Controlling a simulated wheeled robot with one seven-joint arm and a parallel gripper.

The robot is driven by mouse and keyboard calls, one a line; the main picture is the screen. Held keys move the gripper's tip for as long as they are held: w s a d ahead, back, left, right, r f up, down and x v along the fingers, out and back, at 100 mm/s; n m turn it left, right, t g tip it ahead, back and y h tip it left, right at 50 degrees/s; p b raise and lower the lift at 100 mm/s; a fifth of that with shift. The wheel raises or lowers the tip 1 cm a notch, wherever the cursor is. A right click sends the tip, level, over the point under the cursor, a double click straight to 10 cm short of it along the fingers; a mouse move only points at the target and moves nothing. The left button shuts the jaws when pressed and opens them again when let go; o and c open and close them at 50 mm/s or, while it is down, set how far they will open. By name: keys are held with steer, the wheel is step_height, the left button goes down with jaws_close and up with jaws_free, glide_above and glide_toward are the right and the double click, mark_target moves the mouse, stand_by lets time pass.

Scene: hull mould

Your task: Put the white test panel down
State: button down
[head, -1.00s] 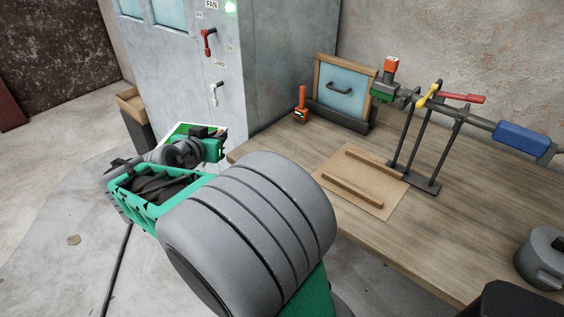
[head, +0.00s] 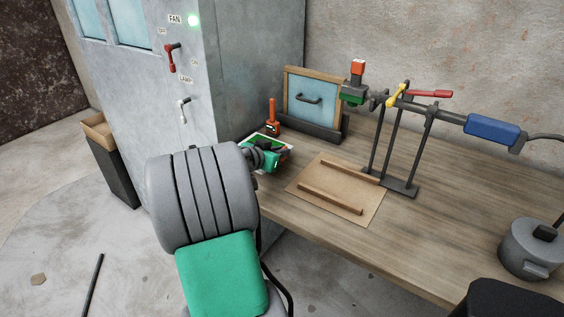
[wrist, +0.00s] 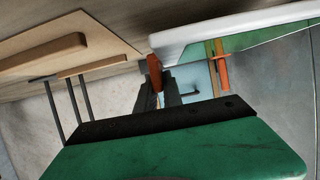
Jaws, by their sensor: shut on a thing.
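The white test panel (wrist: 235,25) shows as a pale slab at the upper right of the wrist view. In the head view only slivers of the panel (head: 257,137) show around my gripper (head: 279,156). My gripper is shut on the panel near the left edge of the bench; an orange fingertip pad (wrist: 155,73) meets the panel's edge in the wrist view. My arm hides much of the panel in the head view, and I cannot tell whether it touches the bench.
The wooden bench (head: 420,240) bears a thin board (head: 335,190) with two strips, an orange tool (head: 273,118), a framed blue panel (head: 311,97), a black stand (head: 400,186) with a blue-handled tool (head: 492,130), and a grey pot (head: 530,248). A grey cabinet (head: 255,60) stands behind left.

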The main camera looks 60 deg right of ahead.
steer(key=shift+d+f, duration=0.3)
steer(key=shift+d, duration=0.05)
steer(key=shift+d+f, duration=0.15)
steer(key=shift+f, duration=0.85)
steer(key=shift+d+f, duration=0.15)
steer(key=shift+f, duration=0.8)
steer(key=shift+f, duration=0.2)
steer(key=c, duration=1.5)
jaws_free()
steer(key=shift+s, duration=0.1)
